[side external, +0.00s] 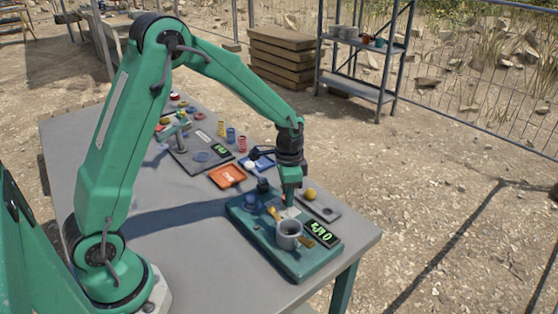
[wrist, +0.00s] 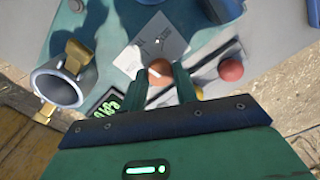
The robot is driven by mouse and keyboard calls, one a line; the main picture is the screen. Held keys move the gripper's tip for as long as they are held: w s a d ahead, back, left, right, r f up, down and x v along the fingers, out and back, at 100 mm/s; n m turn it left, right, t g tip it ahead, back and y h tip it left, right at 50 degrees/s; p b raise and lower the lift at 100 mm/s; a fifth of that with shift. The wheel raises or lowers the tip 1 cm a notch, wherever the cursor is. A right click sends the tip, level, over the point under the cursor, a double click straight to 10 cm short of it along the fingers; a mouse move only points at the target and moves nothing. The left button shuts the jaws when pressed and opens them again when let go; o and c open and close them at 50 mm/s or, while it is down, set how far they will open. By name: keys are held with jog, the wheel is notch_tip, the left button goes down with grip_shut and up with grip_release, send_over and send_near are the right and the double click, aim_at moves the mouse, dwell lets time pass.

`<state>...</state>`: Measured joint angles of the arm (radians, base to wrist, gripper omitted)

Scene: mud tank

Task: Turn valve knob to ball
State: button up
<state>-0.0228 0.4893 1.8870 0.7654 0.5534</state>
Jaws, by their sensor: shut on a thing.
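My gripper (side external: 289,203) points down over the teal panel (side external: 243,224). In the wrist view its two fingers (wrist: 162,88) are on either side of an orange-brown round knob (wrist: 159,71), and it is shut on this knob. The knob's base and any pointer are hidden. A pale square plate with small dark marks (wrist: 148,45) lies just beyond the fingertips. In the wrist view a red ball (wrist: 231,70) is to the right of the fingers.
A grey cup-shaped fitting with a brass part (side external: 289,235) stands near the panel's front, beside a green-lit display (side external: 319,233). An orange tray (side external: 227,176) and several small objects lie farther back on the grey table (side external: 180,222). The table's near left is clear.

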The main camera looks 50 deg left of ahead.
jog(key=shift+m, duration=0.6)
jog(key=o, duration=1)
jog(key=shift+r, duration=3.9)
jog(key=shift+r, duration=0.1)
